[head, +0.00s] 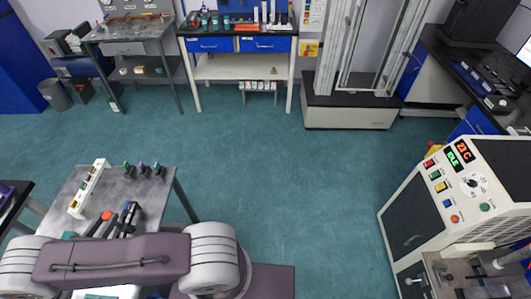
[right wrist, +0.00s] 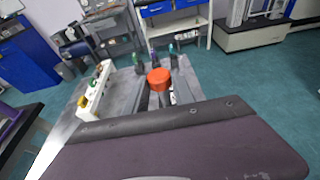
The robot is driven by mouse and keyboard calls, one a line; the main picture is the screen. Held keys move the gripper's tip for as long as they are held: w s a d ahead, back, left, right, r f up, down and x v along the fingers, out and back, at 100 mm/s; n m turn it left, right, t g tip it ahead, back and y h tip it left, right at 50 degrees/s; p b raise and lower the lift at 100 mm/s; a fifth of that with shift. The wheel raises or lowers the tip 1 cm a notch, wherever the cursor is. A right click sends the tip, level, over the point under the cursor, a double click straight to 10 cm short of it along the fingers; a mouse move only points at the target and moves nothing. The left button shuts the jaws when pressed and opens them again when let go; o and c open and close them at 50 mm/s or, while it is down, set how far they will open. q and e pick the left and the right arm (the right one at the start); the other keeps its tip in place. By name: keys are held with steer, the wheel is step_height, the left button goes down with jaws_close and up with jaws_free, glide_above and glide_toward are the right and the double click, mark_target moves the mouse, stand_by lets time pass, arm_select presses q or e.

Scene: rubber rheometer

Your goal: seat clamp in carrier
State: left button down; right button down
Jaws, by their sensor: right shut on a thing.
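My right gripper (head: 110,222) is over the small grey table at the lower left, its dark fingers partly hidden behind my purple arm link. In the right wrist view the fingers (right wrist: 161,92) are closed around a piece with a round orange top (right wrist: 159,78), which also shows in the head view (head: 107,215). The lower part of this piece is hidden, and I cannot tell whether it is the clamp. A long white holder (head: 88,189) with several coloured parts stands left of the gripper. I cannot tell which thing is the carrier. My left gripper is not in view.
Three small coloured-top pieces (head: 141,168) stand at the table's far edge. A white machine (head: 430,215) with a lit display and buttons stands at the right. A workbench with blue drawers (head: 240,44) is at the back. The green floor (head: 290,160) between is clear.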

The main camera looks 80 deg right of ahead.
step_height(320, 180, up, 5)
steer(key=p, duration=0.3)
steer(key=shift+r, duration=0.1)
stand_by(0.4)
